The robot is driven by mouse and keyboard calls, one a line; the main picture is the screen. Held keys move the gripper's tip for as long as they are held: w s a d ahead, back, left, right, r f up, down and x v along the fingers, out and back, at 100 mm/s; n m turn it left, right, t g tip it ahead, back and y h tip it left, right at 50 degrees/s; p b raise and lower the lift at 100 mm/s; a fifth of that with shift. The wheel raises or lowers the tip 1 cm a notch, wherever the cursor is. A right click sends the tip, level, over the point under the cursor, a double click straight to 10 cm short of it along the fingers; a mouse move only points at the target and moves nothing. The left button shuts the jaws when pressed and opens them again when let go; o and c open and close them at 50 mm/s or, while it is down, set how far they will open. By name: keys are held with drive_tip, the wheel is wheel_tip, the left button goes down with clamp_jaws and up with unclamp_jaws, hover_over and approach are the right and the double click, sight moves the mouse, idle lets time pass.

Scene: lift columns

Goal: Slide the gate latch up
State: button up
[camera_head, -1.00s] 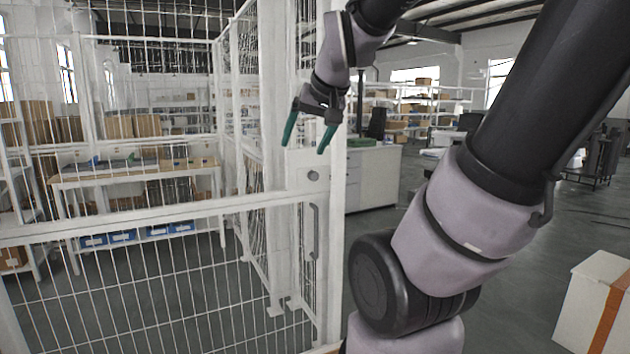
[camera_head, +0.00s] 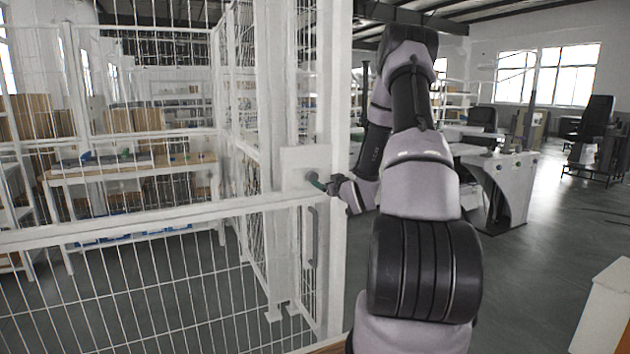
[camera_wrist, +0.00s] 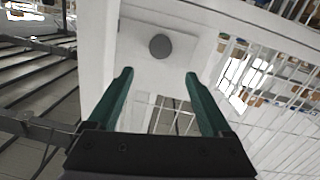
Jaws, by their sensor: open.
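The latch shows in the wrist view as a round grey knob (camera_wrist: 160,45) on a white plate (camera_wrist: 135,55). In the head view this plate (camera_head: 293,164) sits on the gate's white frame, and the knob is largely hidden behind my fingers. My gripper (camera_wrist: 159,75) is open and empty, its two green fingers apart. In the wrist view the knob lies beyond the fingertips, roughly centred between them. In the head view my gripper (camera_head: 314,181) is at the right side of the plate; I cannot tell whether it touches.
A vertical grey handle (camera_head: 313,236) hangs below the plate. The white mesh gate (camera_head: 170,285) and its post (camera_head: 333,150) stand close to my gripper. Behind the mesh is a table (camera_head: 130,172). A white box (camera_head: 606,310) stands at the lower right; open floor lies beyond.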

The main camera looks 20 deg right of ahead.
sight(314, 178)
drive_tip(key=shift+t+y, duration=0.4)
drive_tip(key=w, duration=0.3)
drive_tip(key=w+f, duration=0.1)
drive_tip(key=w, duration=0.3)
drive_tip(key=w+f, duration=0.1)
drive_tip(key=w, duration=0.2)
drive_tip(key=shift+w+d, duration=0.1)
drive_tip(key=shift+w, duration=0.05)
clamp_jaws()
